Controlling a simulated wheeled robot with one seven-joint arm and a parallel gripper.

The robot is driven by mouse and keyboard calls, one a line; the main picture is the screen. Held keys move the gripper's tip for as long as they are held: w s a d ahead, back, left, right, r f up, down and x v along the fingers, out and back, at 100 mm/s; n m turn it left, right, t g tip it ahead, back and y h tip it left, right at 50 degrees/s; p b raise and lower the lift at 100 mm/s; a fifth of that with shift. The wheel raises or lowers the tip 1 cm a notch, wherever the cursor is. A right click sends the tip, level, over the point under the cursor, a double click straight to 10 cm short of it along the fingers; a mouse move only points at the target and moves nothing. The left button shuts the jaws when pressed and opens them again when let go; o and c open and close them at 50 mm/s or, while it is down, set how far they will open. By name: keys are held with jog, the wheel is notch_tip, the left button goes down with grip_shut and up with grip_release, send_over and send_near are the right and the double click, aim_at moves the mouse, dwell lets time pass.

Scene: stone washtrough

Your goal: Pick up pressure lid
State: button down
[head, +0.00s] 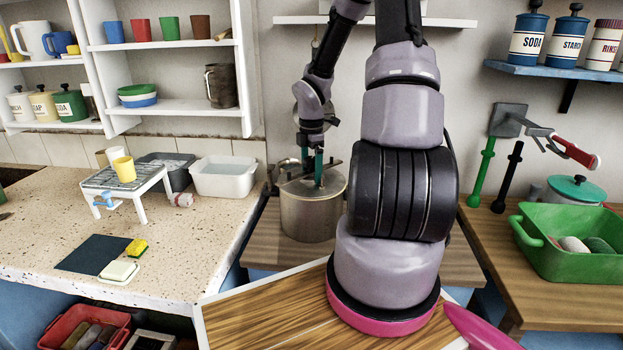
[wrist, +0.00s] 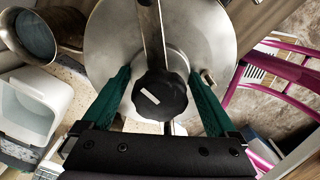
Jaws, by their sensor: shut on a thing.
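The pressure lid (head: 332,185) is a grey metal disc on top of a metal pot (head: 308,220) on the wooden counter. In the wrist view the lid (wrist: 108,45) fills the upper middle, with a metal bar across it and a black knob with a white mark at its centre. My gripper (head: 319,180) comes down on the lid from above. Its green fingers (wrist: 160,78) are on both sides of the knob, shut on the lid's central part. The exact contact is hidden. I cannot tell any gap between lid and pot.
A white basin (head: 224,178) and a white rack (head: 128,190) stand on the speckled counter at left. A green tub (head: 572,262) and a teal-lidded pot (head: 575,188) are at right. A shelf (head: 375,21) hangs behind my arm. Free counter lies left of the pot.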

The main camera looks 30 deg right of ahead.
aim_at(312, 159)
notch_tip(312, 159, up, 10)
jog(key=shift+f, duration=0.25)
jog(key=shift+f+m, duration=0.5)
jog(key=shift+f, duration=1.05)
jog(key=shift+f+m, duration=0.5)
jog(key=shift+f, duration=1)
jog(key=shift+f, duration=0.65)
jog(key=shift+f, duration=0.35)
jog(key=shift+f, duration=0.5)
dwell(0.3)
grip_release()
